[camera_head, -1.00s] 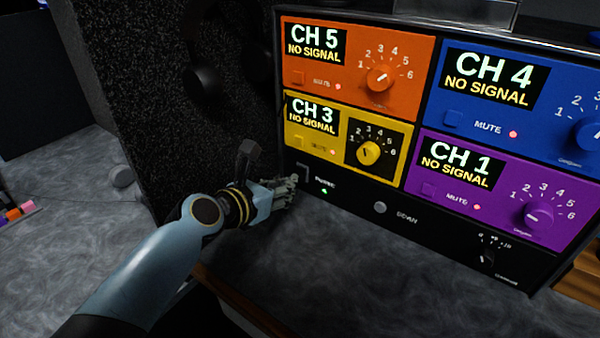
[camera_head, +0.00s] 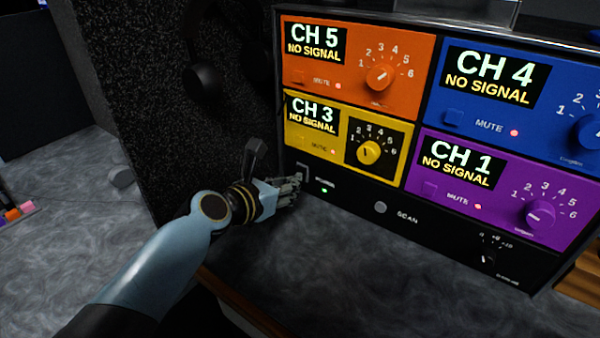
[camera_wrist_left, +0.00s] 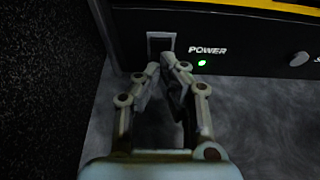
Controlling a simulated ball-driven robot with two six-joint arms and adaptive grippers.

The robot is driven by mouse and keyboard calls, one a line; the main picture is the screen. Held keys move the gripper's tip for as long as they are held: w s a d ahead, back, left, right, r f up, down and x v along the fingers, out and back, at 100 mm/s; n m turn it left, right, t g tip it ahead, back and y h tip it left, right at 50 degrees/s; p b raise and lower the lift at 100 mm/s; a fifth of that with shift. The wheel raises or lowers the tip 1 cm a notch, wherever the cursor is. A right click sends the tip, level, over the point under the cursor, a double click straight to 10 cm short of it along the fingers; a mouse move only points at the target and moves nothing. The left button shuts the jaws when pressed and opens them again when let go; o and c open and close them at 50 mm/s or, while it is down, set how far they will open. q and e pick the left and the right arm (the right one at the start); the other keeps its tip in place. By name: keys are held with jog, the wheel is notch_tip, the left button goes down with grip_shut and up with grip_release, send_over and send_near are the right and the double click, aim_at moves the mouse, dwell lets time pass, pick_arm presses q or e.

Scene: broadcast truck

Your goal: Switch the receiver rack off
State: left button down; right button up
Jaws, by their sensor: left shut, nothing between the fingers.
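The receiver rack (camera_head: 345,190) stands on the counter, with orange, yellow, blue and purple panels that each read NO SIGNAL. Its power switch (camera_wrist_left: 161,42) is a dark rocker in a grey frame at the lower left of the black front. The green power light (camera_wrist_left: 201,63) beside it is lit, and shows in the head view (camera_head: 324,190). My left gripper (camera_head: 296,182) is shut and empty. In the left wrist view its fingertips (camera_wrist_left: 163,68) are just below the switch; whether they touch it I cannot tell. My right gripper is not in view.
A dark speckled panel (camera_head: 150,90) stands close to the left of the rack, with headphones (camera_head: 203,75) hanging on it. A SCAN button (camera_head: 380,207) and a small dial (camera_head: 488,258) are on the black strip. The marbled counter (camera_head: 350,270) in front is clear.

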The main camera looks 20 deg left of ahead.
pick_arm(q)
jog(key=shift+w+d+f, duration=0.15)
jog(key=shift+w, duration=0.3)
dwell(0.3)
jog(key=shift+p+v, duration=0.6)
jog(key=shift+v, duration=0.25)
jog(key=shift+p+v, duration=1.3)
jog(key=shift+v, duration=0.95)
jog(key=shift+s+r, duration=0.2)
jog(key=shift+s, duration=0.1)
